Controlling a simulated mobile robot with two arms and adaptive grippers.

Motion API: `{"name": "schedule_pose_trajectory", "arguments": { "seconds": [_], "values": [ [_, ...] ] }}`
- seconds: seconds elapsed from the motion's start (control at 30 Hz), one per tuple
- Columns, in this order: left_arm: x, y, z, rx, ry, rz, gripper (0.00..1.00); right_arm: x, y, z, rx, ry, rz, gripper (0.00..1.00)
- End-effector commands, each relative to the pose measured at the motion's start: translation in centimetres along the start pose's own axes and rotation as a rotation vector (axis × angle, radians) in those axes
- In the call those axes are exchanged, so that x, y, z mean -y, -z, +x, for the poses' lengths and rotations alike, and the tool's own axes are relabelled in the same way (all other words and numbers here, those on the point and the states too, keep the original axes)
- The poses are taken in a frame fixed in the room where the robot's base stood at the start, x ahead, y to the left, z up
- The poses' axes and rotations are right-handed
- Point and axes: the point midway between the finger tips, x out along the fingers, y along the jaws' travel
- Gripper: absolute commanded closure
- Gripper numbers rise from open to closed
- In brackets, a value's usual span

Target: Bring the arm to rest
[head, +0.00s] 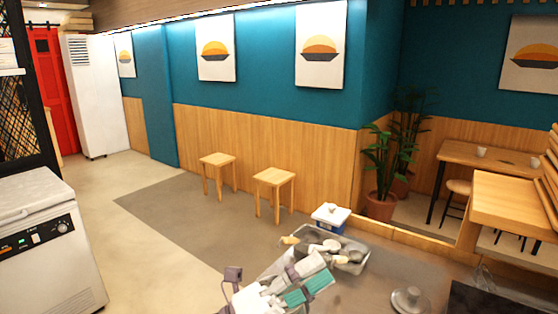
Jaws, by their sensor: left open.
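My left gripper (306,279) is low in the middle of the head view, over the near edge of the grey counter (376,290). It has pale and teal parts, and its jaws are open. I see nothing held between them. A metal tray (358,268) with several items in it lies just beyond the gripper; the gripper covers part of the tray's near side. My right gripper is not in view.
A blue and white box (331,217) stands behind the tray. A round metal lid (408,299) lies to the right on the counter. A white chest freezer (45,245) stands at the left. Two wooden stools (274,178) stand by the wall. The floor between is clear.

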Motion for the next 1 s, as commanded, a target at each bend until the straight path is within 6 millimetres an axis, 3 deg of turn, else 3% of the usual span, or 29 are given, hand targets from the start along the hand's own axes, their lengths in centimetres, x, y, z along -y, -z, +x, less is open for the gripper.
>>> {"name": "schedule_pose_trajectory", "arguments": {
  "seconds": [0.1, 0.2, 0.3, 0.37, 0.5, 0.6, 0.8, 1.0],
  "values": [
    [0.3, -5.0, -4.1, 0.383, 0.085, -0.231, 0.53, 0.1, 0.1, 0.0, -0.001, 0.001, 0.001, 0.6],
    [-1.3, -8.4, -9.5, 0.7, 0.108, -0.426, 0.53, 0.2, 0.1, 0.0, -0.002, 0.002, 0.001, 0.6],
    [-4.5, -9.8, -16.1, 1.012, 0.088, -0.624, 0.53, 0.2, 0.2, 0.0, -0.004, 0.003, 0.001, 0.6],
    [-6.6, -9.5, -20.2, 1.185, 0.059, -0.738, 0.53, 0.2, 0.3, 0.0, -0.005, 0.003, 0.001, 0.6],
    [-11.3, -5.7, -28.9, 1.542, -0.051, -0.984, 0.53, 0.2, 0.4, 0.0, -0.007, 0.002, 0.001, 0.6],
    [-13.4, -1.8, -33.5, 1.735, -0.144, -1.126, 0.53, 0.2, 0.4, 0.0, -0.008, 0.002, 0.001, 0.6],
    [-15.2, 5.3, -38.9, 1.984, -0.314, -1.319, 0.53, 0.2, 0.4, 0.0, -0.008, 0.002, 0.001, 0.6],
    [-15.2, 11.6, -42.1, 2.151, -0.474, -1.458, 0.53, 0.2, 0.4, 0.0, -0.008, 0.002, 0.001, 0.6]
  ]
}}
